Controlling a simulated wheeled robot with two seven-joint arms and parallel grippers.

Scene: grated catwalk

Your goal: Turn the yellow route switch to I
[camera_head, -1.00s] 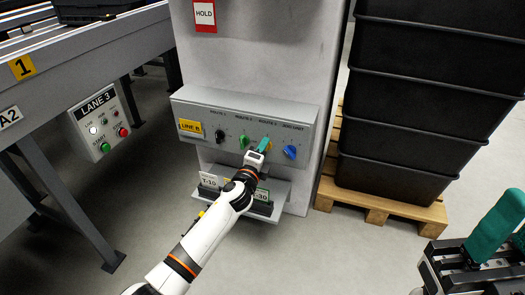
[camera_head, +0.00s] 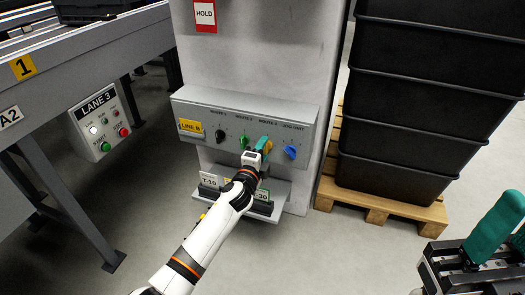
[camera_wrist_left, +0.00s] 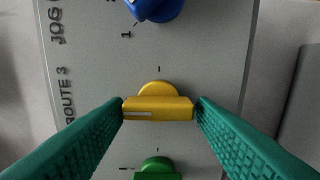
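The yellow route switch (camera_wrist_left: 158,107) is a knob with a raised bar and a white line on one half. In the left wrist view the bar lies crosswise, the white-line half pointing left toward the ROUTE 3 lettering. My left gripper (camera_wrist_left: 160,108) has a green finger at each end of the bar, seemingly touching it. In the head view the yellow switch (camera_head: 267,147) shows partly beside the teal fingers of my left gripper (camera_head: 262,145); the arm hides some of the panel. My right gripper (camera_head: 496,230) is at the lower right, cut by the frame edge, away from the panel.
On the grey panel (camera_head: 185,105), a black knob (camera_head: 220,136) and green knob (camera_head: 243,142) sit left of the yellow one, a blue knob (camera_head: 290,152) right. A shelf below holds dark blocks. Black crates (camera_head: 420,110) on a pallet (camera_head: 375,208) stand right.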

